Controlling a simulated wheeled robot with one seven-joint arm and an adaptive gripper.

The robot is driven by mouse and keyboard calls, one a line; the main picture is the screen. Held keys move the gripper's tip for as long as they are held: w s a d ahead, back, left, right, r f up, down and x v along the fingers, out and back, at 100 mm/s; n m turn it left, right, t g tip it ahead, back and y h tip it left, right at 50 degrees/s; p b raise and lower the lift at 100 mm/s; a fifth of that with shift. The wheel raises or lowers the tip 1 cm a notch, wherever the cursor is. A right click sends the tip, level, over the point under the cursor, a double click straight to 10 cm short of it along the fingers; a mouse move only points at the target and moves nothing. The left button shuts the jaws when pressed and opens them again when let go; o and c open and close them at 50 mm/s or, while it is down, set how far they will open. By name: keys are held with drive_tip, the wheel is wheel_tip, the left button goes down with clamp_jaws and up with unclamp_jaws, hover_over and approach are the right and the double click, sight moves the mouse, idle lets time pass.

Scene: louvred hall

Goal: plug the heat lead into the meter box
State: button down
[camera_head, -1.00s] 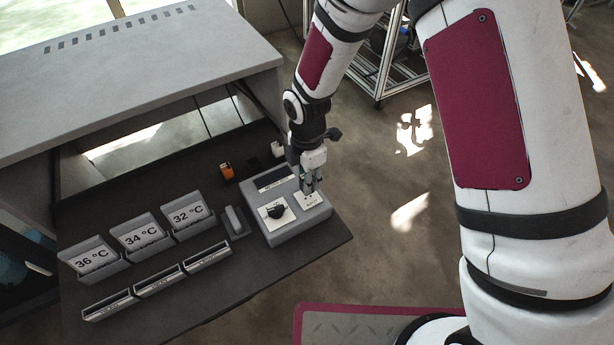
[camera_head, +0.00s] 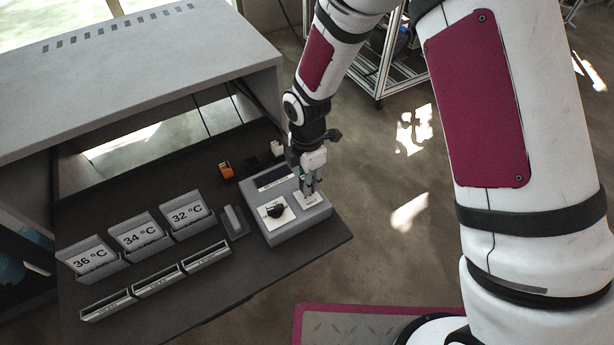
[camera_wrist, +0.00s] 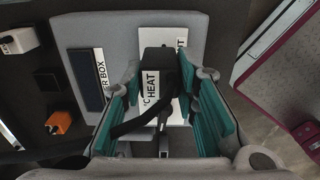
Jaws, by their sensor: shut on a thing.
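The meter box (camera_head: 275,236) is a grey box at the right end of the dark bench, with a dark display, a black knob (camera_head: 275,211) on a white plate and a second white plate. My gripper (camera_head: 310,188) is over that second plate, pointing down. In the wrist view the gripper (camera_wrist: 160,112) has teal fingers shut on the heat lead (camera_wrist: 153,83), a black plug with a white HEAT label. A black cable runs from it to the lower left. The plug is over or at the plate; its tip is hidden, so I cannot tell whether it is seated.
An orange block (camera_head: 225,171), a black block and a white block (camera_head: 277,149) stand behind the box. Holders marked 36, 34 and 32 °C, with open trays (camera_head: 158,282) in front, are to the left. A grey hood covers the back.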

drive_tip(key=shift+s+d+f+b, duration=0.15)
drive_tip(key=shift+f+b, duration=0.4)
drive_tip(key=shift+f, duration=0.4)
drive_tip(key=c, duration=1.2)
unclamp_jaws()
drive_tip(key=shift+r, duration=0.1)
drive_tip(key=shift+r, duration=0.2)
wheel_tip(320, 180, up, 7)
drive_tip(key=p, duration=0.5)
drive_tip(key=shift+f, duration=0.15)
